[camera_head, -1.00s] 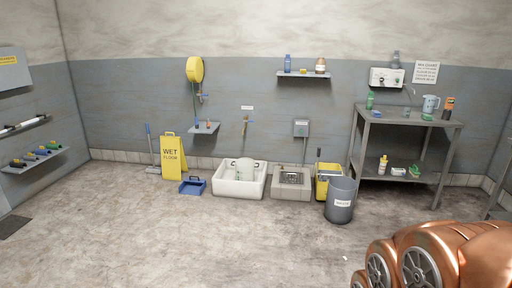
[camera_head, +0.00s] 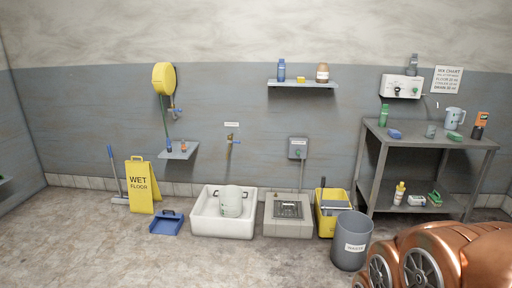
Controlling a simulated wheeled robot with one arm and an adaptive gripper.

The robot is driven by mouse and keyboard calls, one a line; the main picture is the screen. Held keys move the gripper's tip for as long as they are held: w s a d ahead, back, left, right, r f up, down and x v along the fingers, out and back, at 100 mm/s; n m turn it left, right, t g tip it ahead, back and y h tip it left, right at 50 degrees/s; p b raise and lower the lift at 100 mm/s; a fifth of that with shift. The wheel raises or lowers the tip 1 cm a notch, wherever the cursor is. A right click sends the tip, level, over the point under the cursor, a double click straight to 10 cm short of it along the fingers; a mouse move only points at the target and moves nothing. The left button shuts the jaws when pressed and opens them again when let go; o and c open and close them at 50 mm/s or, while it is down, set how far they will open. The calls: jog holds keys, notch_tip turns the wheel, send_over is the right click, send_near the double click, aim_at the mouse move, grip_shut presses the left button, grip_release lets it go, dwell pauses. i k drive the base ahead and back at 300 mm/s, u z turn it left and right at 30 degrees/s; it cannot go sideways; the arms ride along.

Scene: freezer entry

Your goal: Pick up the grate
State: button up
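The grate (camera_head: 288,209) is a small dark square set in the top of a low grey block-like basin (camera_head: 286,229) on the floor by the back wall. It looks slatted, but it is too small to make out in detail. Nothing stands between me and it. My gripper is not in view. Only a copper-coloured part of my own body shows at the lower right, well apart from the grate.
Left of the basin stands a white sink (camera_head: 222,232) with a pale bucket (camera_head: 231,201) in it. Right of it are a yellow mop bucket (camera_head: 328,224) and a grey waste bin (camera_head: 352,256), then a metal table (camera_head: 420,142). The floor in front is clear.

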aim_at(288, 207)
jog(key=z, duration=0.15)
jog(key=i, duration=4.4)
jog(key=z, duration=0.1)
